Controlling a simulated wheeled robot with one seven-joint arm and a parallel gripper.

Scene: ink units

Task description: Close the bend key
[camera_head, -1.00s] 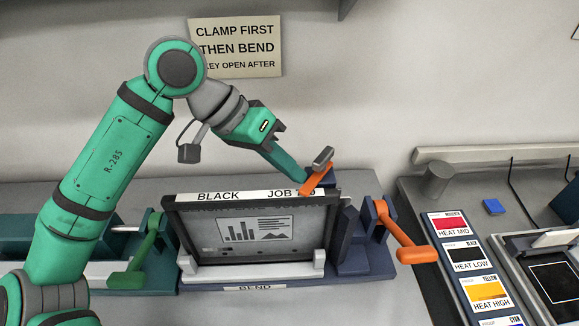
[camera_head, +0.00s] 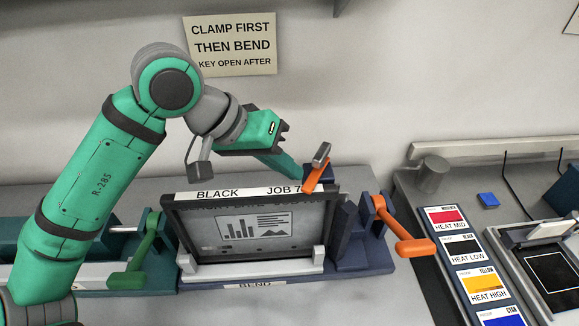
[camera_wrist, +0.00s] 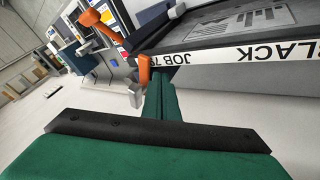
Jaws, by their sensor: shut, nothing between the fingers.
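The bend key, as I take it, is a small orange lever (camera_head: 317,177) with a grey end (camera_head: 322,153), tilted at the top right corner of the bend unit (camera_head: 370,262). The framed black panel (camera_head: 208,222) stands upright in that unit, its top strip reading "BLACK JOB 7". My gripper (camera_head: 297,174) is shut and empty, its green fingers pointing down-right, tips just left of the key. In the wrist view the fingers (camera_wrist: 160,95) end close beside an orange piece (camera_wrist: 144,70), probably the key; whether they touch I cannot tell.
A larger orange handle (camera_head: 405,240) sticks out on the bend unit's right side. A green lever (camera_head: 140,255) belongs to the unit on the left. A wall sign (camera_head: 232,45) hangs behind. A right-hand bench holds heat cards (camera_head: 465,255), a grey cylinder (camera_head: 432,175) and a blue block (camera_head: 488,200).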

